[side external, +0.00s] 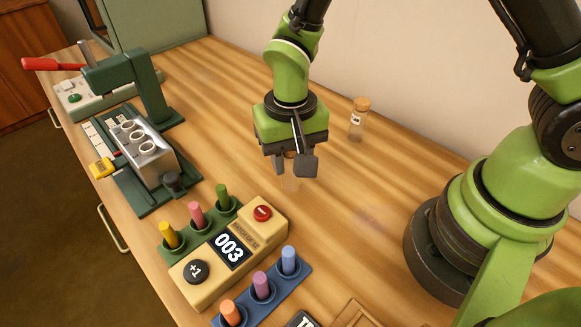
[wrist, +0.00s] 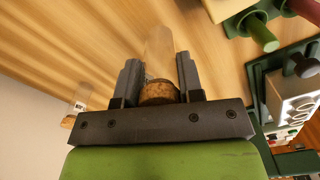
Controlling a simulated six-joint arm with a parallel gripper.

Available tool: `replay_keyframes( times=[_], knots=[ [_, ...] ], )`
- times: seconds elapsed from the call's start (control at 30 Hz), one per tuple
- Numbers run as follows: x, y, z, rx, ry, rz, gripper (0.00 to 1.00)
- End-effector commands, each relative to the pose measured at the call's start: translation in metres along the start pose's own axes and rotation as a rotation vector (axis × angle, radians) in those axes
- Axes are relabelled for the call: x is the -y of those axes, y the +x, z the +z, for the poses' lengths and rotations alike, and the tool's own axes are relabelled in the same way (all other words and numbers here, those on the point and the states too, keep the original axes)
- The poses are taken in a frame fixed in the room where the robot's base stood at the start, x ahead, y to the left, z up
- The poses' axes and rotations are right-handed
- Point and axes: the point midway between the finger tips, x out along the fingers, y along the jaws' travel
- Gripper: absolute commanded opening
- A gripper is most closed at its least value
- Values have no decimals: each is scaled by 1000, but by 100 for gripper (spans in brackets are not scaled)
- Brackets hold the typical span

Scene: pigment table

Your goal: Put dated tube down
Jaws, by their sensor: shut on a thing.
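My gripper (side external: 294,166) is shut on a clear glass tube (side external: 291,184) with a cork. In the wrist view the tube's cork (wrist: 158,92) sits between the two fingers, with the clear glass (wrist: 159,46) reaching away from it. The tube hangs about upright over the bare wood behind the counter box; I cannot tell whether its base touches the table. No label or date can be read on it. A second corked tube (side external: 358,121) with a white label stands upright to the right; it also shows in the wrist view (wrist: 82,98).
A cream counter box (side external: 216,283) showing 003 stands in front, between a green rack (side external: 213,232) and a blue rack (side external: 244,316) of coloured sticks. A green press (side external: 146,82) and a metal block with holes (side external: 160,165) stand left. Bare table (side external: 345,210) lies around the held tube.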

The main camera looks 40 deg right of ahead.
Motion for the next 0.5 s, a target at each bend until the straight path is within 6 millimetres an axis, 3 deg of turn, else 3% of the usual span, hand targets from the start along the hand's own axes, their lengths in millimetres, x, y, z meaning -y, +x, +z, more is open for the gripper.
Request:
replay_keyframes(
  times=[0.1, 0.3, 0.5],
  knots=[
    [1, -27, -1, -7, 1, -6, 12],
    [-2, -57, -4, -4, -4, -2, 12],
    [-33, -67, -40, -2, -66, -1, 12]
  ],
)
